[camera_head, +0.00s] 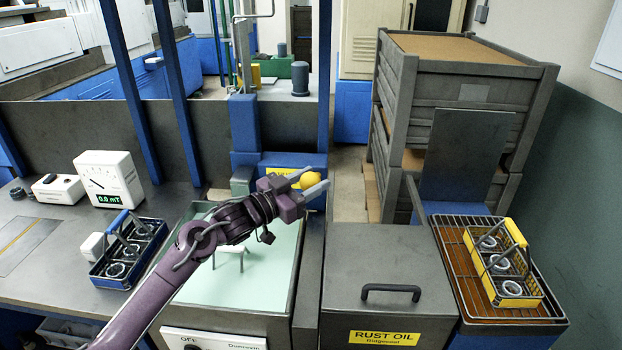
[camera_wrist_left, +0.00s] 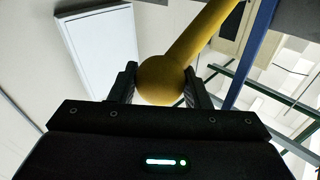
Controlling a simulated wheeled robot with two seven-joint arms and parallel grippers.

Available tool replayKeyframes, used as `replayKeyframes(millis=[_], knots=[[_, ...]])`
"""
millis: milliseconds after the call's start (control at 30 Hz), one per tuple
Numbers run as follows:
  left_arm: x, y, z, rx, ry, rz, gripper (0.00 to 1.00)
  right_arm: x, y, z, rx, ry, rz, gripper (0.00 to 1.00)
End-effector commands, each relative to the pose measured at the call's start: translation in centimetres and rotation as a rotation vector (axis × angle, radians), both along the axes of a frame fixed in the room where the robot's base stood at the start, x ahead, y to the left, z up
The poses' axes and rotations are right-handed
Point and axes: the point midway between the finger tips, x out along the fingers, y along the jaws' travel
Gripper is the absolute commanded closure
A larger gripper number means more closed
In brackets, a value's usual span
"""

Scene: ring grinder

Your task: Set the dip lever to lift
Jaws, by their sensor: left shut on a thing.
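The dip lever shows as a yellow ball knob (camera_head: 310,180) in front of a blue housing at the middle of the head view. My left gripper (camera_head: 308,184) reaches it from the left, with its fingers on either side of the knob. In the left wrist view the yellow knob (camera_wrist_left: 161,80) sits between the two dark fingertips of my left gripper (camera_wrist_left: 162,86), which is shut on it. A yellow rod (camera_wrist_left: 205,35) runs from the knob to the upper right. The lever's pivot is hidden in the head view. My right gripper is not in view.
A pale green tank (camera_head: 250,280) lies under my left arm. A grey lid labelled RUST OIL (camera_head: 390,262) is to its right. A yellow-handled basket of rings (camera_head: 500,265) stands on a rack at right. A blue-handled basket (camera_head: 128,250) and a meter (camera_head: 108,180) stand at left.

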Motion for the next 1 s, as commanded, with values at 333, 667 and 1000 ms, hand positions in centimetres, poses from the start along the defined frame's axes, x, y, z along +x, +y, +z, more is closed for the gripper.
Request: replayKeyframes(millis=[333,667,1000], knots=[[-3.0,0.0,-8.4,0.0,-0.221,-0.001,0.98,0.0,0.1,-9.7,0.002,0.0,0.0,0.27],[-4.1,0.0,-13.0,0.001,-0.359,-0.001,0.97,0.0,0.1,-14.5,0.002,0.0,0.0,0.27],[-4.4,0.0,-15.3,0.003,-0.349,-0.002,0.98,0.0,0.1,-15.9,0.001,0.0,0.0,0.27]])
